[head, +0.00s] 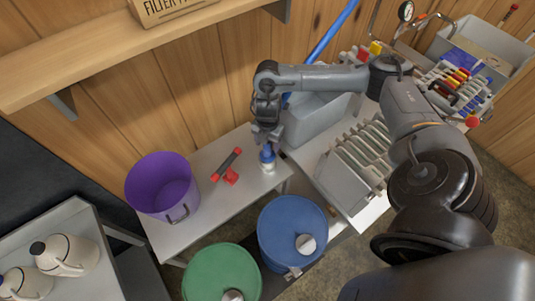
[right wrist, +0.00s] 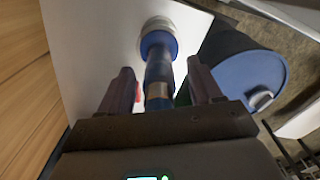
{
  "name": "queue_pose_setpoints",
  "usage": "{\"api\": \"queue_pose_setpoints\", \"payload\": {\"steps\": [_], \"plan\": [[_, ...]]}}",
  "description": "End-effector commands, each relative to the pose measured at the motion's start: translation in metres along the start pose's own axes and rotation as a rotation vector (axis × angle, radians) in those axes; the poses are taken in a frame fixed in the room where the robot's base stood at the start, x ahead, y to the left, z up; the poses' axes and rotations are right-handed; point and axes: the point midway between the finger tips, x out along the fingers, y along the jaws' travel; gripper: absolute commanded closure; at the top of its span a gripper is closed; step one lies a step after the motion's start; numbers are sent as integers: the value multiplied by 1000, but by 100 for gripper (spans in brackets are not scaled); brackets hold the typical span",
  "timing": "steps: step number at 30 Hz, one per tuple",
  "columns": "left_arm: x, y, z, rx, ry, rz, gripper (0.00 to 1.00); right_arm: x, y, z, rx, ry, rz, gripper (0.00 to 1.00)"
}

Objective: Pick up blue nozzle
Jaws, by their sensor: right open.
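The blue nozzle (head: 267,155) stands on the light grey table near its right end, with a whitish round base under it. In the right wrist view the nozzle (right wrist: 158,62) has a blue body with a metallic band. My right gripper (head: 266,138) hangs over the nozzle in the head view. In the right wrist view the open fingers of my right gripper (right wrist: 162,78) are on either side of the nozzle, with a gap at each side. My left gripper is not in view.
A red-and-black tool (head: 230,165) and a purple pot (head: 162,188) are left of the nozzle. A blue drum (head: 285,225) and a green drum (head: 220,272) stand in front. A grey bin (head: 310,118) and a grey rack (head: 350,165) are to the right.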

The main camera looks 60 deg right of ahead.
Motion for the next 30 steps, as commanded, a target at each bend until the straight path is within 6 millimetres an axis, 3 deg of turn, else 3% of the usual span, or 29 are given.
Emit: {"api": "queue_pose_setpoints", "payload": {"steps": [5,14,26,30], "plan": [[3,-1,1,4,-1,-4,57,17,0,0,2,1,0,36],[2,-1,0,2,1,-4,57,20,1,0,1,1,1,36],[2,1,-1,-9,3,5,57,20,0,0,1,1,1,97],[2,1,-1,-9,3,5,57,19,1,0,1,0,2,100]]}}
